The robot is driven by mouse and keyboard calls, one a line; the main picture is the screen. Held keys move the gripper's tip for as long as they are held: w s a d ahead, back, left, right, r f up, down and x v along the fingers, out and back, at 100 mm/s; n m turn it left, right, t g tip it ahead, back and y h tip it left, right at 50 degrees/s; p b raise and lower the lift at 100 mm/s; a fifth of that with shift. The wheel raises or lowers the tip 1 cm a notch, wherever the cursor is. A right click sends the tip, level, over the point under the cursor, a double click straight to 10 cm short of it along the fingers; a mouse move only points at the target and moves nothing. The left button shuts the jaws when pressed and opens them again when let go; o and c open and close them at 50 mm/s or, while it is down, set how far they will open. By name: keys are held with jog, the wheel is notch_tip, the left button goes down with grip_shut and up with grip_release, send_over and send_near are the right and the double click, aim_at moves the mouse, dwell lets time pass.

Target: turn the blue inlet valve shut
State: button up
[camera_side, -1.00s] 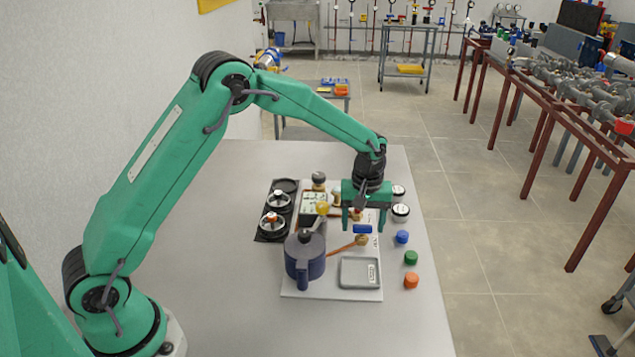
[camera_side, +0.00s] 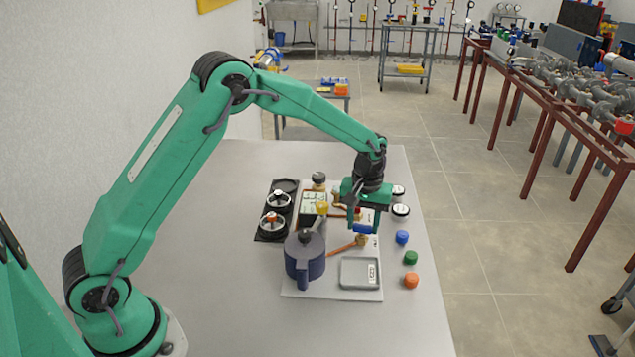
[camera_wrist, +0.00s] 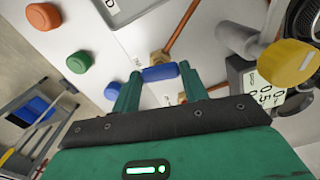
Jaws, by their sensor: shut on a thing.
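The blue inlet valve handle (camera_side: 362,229) is on the white board, above the brass fitting of a copper pipe (camera_side: 345,248). My gripper (camera_side: 362,222) is over it, pointing down. In the wrist view the blue handle (camera_wrist: 160,72) lies between the two green fingertips of my gripper (camera_wrist: 158,78), with a finger at each end, and my gripper is shut on it. The fingers hide the handle's ends. The brass fitting (camera_wrist: 160,58) and copper pipe show just beyond it.
A dark blue vessel (camera_side: 305,258) stands left of the valve, with a yellow knob (camera_side: 322,208) behind. A grey tray (camera_side: 359,272) lies in front. Blue (camera_side: 402,237), green (camera_side: 411,257) and orange (camera_side: 411,280) caps stand at right. The table's front right is clear.

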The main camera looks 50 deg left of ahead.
jog(key=m, duration=0.4)
jog(key=shift+r, duration=0.1)
jog(key=m, duration=0.7)
jog(key=shift+m, duration=2.2)
jog(key=shift+w, duration=0.1)
jog(key=o, duration=1)
